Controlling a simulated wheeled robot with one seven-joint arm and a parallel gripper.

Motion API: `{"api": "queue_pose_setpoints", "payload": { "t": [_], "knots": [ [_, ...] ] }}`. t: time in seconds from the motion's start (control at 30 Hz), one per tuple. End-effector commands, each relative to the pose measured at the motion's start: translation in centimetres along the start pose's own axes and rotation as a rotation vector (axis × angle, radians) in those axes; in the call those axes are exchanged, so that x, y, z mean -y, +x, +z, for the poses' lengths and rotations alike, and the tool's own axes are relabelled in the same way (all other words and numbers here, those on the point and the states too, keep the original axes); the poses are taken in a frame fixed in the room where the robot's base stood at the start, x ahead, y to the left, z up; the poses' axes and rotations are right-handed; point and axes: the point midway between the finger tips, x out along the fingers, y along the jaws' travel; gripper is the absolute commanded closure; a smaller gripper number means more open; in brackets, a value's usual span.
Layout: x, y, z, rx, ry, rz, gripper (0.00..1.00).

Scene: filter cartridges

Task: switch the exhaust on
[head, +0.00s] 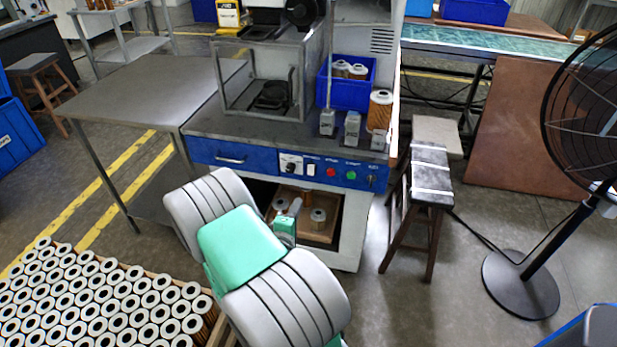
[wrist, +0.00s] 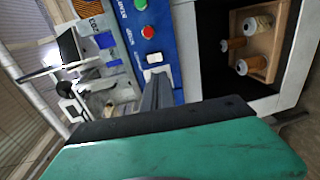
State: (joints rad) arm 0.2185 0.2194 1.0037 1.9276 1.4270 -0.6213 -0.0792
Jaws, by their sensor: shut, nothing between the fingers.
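The blue control panel (head: 350,177) on the front of the workstation carries a round black-and-white knob (head: 291,165), a white switch (head: 311,170), a red button (head: 331,172) and a green button (head: 351,175). The labels are too small to read in the head view, so I cannot confirm which control is the exhaust. In the wrist view the white switch (wrist: 154,58) lies just beyond the fingertips, with a small gap apparent. Its on or off position is unclear. My gripper (wrist: 157,80) is shut and empty; in the head view (head: 297,202) it is below the panel. The knob is hidden in the wrist view.
An open shelf below the panel holds a wooden box (head: 318,238) with several cartridges. A blue bin (head: 346,95) stands on the bench top. A stool (head: 430,185) and a fan (head: 520,285) stand to the right. Many cartridges fill a crate (head: 214,334) at lower left.

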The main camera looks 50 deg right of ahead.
Motion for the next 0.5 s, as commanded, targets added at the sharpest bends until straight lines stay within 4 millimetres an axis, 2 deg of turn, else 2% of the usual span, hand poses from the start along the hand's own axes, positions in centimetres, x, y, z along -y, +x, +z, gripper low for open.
{"api": "queue_pose_setpoints", "payload": {
  "t": [0.17,0.5],
  "knots": [
    [-0.1,2.3,0.2,0.007,0.004,0.001,1.00],
    [-0.2,9.7,0.2,0.005,0.005,0.001,1.00]
  ]
}}
